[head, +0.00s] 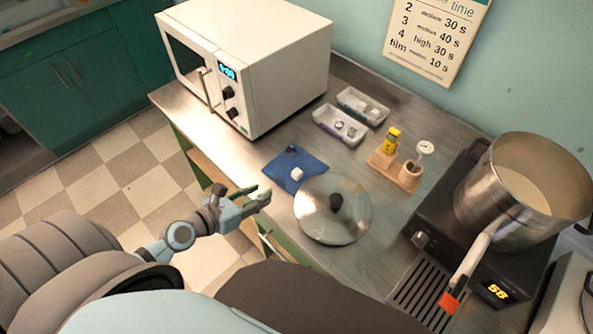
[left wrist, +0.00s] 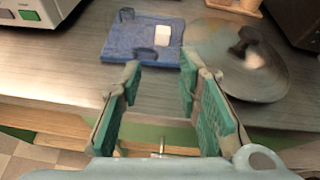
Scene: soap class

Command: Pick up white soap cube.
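The white soap cube (head: 297,174) sits on a folded blue cloth (head: 285,165) on the metal counter. It also shows on the cloth in the left wrist view (left wrist: 162,36). A small dark object (head: 291,149) lies at the cloth's far part in the head view. My left gripper (head: 264,194) is at the counter's front edge, short of the cloth and apart from the cube. In the left wrist view its green-padded fingers (left wrist: 157,82) are spread wide with nothing between them. My right gripper is not seen in either view.
A microwave (head: 246,55) stands behind left. White trays (head: 340,125), a wooden holder (head: 395,170) and a pot (head: 523,190) on a hot plate stand farther right.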

